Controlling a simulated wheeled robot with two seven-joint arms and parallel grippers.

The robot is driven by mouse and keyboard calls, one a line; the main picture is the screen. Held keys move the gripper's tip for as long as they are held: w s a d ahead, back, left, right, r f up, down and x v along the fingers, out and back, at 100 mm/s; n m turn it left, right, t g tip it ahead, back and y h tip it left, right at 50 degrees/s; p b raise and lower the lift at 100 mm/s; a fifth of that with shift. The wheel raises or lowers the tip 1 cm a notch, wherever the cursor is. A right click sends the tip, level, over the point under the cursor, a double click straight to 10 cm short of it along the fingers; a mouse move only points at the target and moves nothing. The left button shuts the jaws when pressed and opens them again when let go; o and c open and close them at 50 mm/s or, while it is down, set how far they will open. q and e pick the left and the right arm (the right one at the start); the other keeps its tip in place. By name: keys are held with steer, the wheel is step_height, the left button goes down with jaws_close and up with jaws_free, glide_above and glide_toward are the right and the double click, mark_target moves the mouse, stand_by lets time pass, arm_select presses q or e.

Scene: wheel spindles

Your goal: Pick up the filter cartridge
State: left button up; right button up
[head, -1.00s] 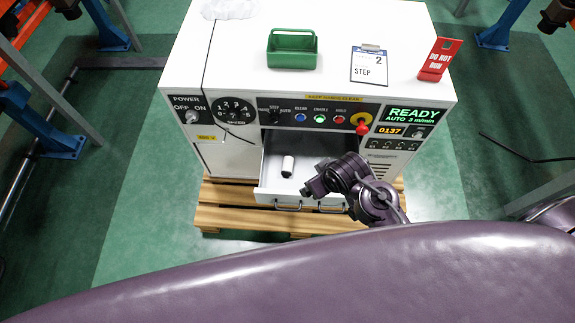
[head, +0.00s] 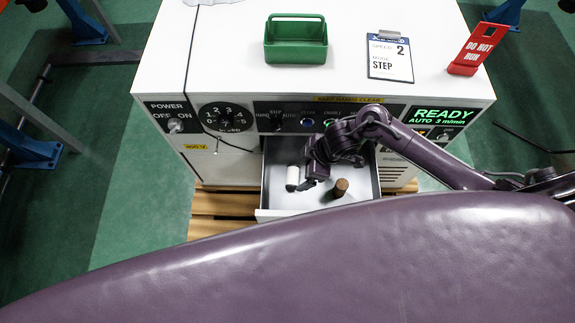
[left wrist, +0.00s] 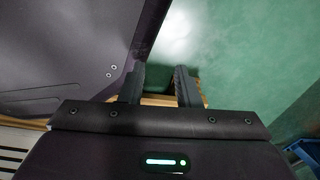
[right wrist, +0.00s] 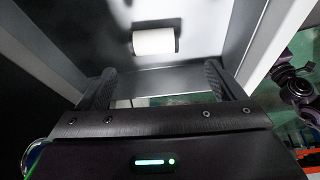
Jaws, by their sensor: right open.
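The filter cartridge appears to be the white cylinder with a dark end (head: 292,176), lying in the open drawer (head: 276,205) of the machine. In the right wrist view the white cylinder (right wrist: 154,41) lies crosswise beyond the fingertips. My right gripper (head: 308,183) is over the drawer, just right of the cylinder in the head view. In the right wrist view the right gripper (right wrist: 160,72) is open, with nothing between its fingers. My left gripper (left wrist: 159,75) is open and empty, away from the drawer; it is not in the head view.
A brown cylinder (head: 340,188) stands in the drawer right of the white one. The drawer walls enclose both. On the machine top (head: 225,60) are a green bin (head: 296,52), a step card (head: 390,68) and a red sign (head: 477,48). A control panel lies above the drawer.

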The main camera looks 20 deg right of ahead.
mark_target(294, 175)
steer(key=shift+w+f, duration=0.35)
steer(key=shift+f, duration=0.5)
steer(key=b+x, duration=0.2)
steer(key=x, duration=0.4)
steer(key=shift+d+f, duration=0.1)
steer(key=shift+f, duration=0.3)
arm_select(q)
steer(key=w, duration=0.3)
steer(key=w+d, duration=0.1)
steer(key=w, duration=0.1)
steer(key=shift+w+r, duration=0.1)
steer(key=shift+w, duration=0.05)
arm_select(e)
steer(key=c, duration=1.1)
steer(key=shift+c, duration=0.2)
steer(key=shift+r, duration=0.15)
